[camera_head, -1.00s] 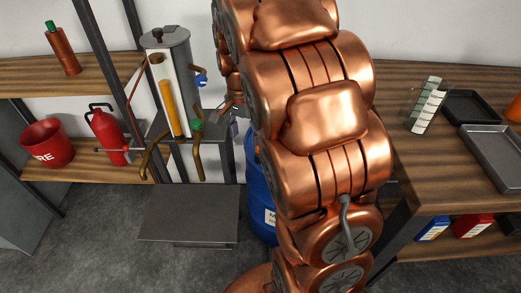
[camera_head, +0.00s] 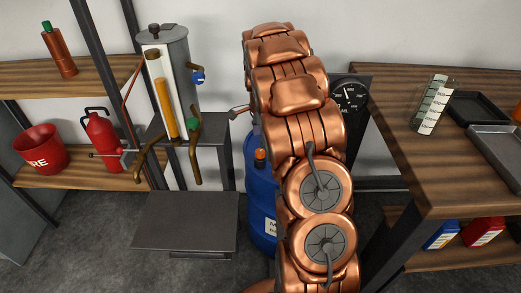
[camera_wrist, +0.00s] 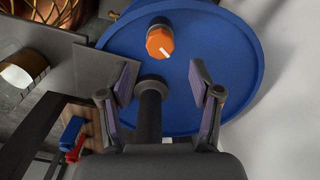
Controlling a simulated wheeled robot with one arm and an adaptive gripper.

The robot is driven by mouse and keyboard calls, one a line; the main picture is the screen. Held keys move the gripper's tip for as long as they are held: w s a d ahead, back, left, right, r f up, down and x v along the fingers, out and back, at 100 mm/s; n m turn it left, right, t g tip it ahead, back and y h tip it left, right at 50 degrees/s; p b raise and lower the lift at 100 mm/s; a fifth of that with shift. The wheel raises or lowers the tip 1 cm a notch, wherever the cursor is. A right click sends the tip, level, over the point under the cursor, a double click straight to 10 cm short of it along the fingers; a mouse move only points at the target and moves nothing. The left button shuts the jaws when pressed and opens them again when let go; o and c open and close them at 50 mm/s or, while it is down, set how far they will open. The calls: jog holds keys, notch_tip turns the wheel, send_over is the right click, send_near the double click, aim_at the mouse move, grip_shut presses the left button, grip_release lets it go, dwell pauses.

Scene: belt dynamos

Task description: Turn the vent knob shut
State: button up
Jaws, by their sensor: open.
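An orange knob (camera_wrist: 160,42) with a white mark on its side sits on the round blue lid of a drum (camera_wrist: 215,30). I take it as the vent knob. In the wrist view my gripper (camera_wrist: 164,80) is open and empty, its fingertips apart below the knob and not around it. A dark upright post (camera_wrist: 150,108) shows between the fingers. In the head view the orange knob (camera_head: 260,155) stands on the blue drum (camera_head: 258,190), beside my copper arm. The arm hides much of the drum, and I cannot make out my gripper clearly there.
A tank with a yellow sight tube (camera_head: 172,70) stands left of the drum. A pressure gauge (camera_head: 349,96) is on the right, behind my arm. A wooden workbench (camera_head: 440,165) bounds the right side. A low dark platform (camera_head: 186,222) stands at front left.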

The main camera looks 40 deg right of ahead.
aim_at(260, 151)
notch_tip(260, 151, down, 6)
jog(key=shift+f, duration=0.15)
dwell(0.3)
jog(key=c, duration=1.1)
jog(key=shift+c, duration=0.2)
